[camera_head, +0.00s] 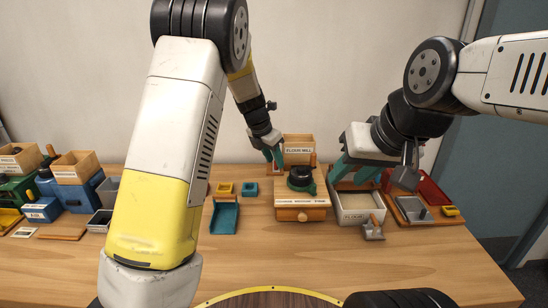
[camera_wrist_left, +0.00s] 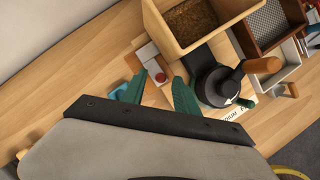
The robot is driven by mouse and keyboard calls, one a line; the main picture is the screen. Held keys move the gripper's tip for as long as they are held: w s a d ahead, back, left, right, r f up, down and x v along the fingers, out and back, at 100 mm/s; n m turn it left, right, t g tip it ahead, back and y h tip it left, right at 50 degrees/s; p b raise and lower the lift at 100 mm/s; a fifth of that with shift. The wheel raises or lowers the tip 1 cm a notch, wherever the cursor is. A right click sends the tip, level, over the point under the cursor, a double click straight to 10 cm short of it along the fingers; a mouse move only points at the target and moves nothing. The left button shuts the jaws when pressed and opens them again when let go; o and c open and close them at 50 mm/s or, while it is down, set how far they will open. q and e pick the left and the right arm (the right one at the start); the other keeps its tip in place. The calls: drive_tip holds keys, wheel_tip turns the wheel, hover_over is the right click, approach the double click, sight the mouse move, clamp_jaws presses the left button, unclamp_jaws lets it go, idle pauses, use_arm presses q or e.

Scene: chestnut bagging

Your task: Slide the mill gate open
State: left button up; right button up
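The flour mill (camera_head: 303,213) stands mid-table, with a wooden hopper (camera_head: 299,143) behind and a black round part with a handle (camera_head: 300,178) on top. The left wrist view shows brown grain-like stuff inside the hopper (camera_wrist_left: 238,28). A pale strip with a red knob (camera_wrist_left: 160,77) sticks out beside the mill; I cannot tell for sure that it is the gate. My left gripper (camera_head: 274,168) is at the mill's left side, its teal fingers apart (camera_wrist_left: 158,88), with the red knob just beyond the gap. My right gripper (camera_head: 362,178) is open over the pale bin (camera_head: 357,217).
A metal scoop (camera_head: 373,229) is by the bin, and a red container (camera_head: 432,190) is at right. The front table is clear.

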use_arm(q)
drive_tip(key=shift+w+d+f, duration=0.15)
drive_tip(key=shift+d+f, duration=0.05)
drive_tip(key=shift+f, duration=0.45)
clamp_jaws()
idle(1.0)
